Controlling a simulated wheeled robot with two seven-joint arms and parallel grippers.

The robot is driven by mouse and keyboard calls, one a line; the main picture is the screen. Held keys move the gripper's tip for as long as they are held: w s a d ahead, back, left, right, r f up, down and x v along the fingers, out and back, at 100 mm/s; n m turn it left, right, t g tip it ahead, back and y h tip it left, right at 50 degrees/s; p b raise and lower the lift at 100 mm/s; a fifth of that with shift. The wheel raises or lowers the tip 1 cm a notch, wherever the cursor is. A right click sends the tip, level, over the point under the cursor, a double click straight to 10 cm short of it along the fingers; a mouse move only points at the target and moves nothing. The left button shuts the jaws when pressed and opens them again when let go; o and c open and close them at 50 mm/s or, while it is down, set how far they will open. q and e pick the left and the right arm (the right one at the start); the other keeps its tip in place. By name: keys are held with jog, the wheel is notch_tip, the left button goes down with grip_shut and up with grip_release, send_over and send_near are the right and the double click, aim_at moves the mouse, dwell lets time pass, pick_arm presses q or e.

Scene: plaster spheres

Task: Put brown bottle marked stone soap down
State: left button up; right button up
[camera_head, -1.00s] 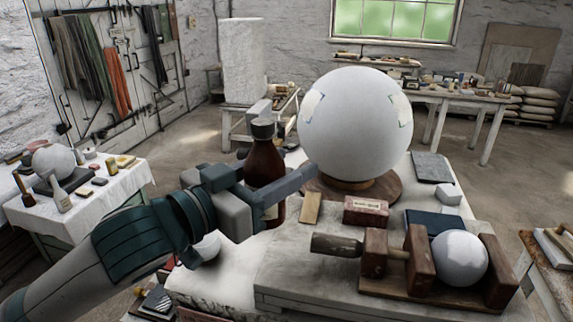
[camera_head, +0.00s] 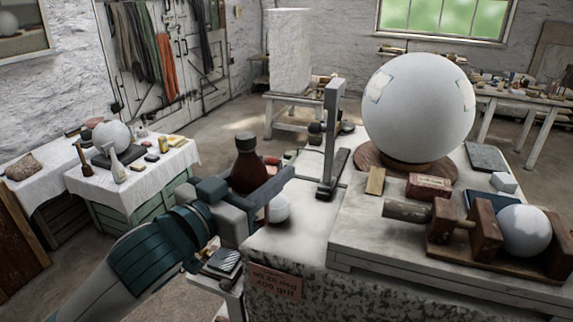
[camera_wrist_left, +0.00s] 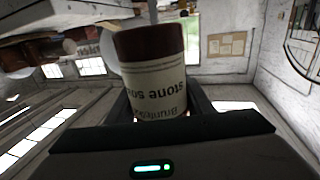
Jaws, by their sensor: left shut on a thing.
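The brown bottle (camera_head: 248,172) with a dark cap is upright in the jaws of my left gripper (camera_head: 250,192). The gripper is shut on it, with a finger across the bottle's front. In the left wrist view the bottle (camera_wrist_left: 152,45) stands between the fingers, its pale label reading "stone soap" upside down. In the head view the bottle appears left of the stone-topped table and apart from the cloth-covered table. The gripper hides part of its lower body. My right gripper is not in view.
The cloth-covered table (camera_head: 82,188) at left holds a white sphere (camera_head: 111,136), a pale bottle (camera_head: 115,168) and small items. A metal stand (camera_head: 330,150) and large sphere (camera_head: 418,105) occupy the stone-topped table (camera_head: 300,235). A small white ball (camera_head: 279,208) sits near my gripper.

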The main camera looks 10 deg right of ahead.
pick_arm(q)
jog(key=a+f+n+t+y+b, duration=0.2)
jog(key=a+f+y, duration=0.4)
jog(key=a+f, duration=0.6)
jog(key=s+a+f+n+t+y+b, duration=0.1)
jog(key=a+f+n+t+y, duration=0.2)
jog(key=a+f+n+y, duration=0.4)
jog(key=a+f, duration=0.5)
jog(key=a, duration=0.4)
jog(key=shift+s+a+f+n+t+y+b, duration=0.2)
jog(key=shift+a+f+n+t+y+b, duration=0.1)
jog(key=shift+t+b, duration=0.1)
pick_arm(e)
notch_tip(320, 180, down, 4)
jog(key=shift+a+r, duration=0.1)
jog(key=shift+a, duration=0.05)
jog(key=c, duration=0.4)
pick_arm(q)
jog(key=shift+r, duration=0.1)
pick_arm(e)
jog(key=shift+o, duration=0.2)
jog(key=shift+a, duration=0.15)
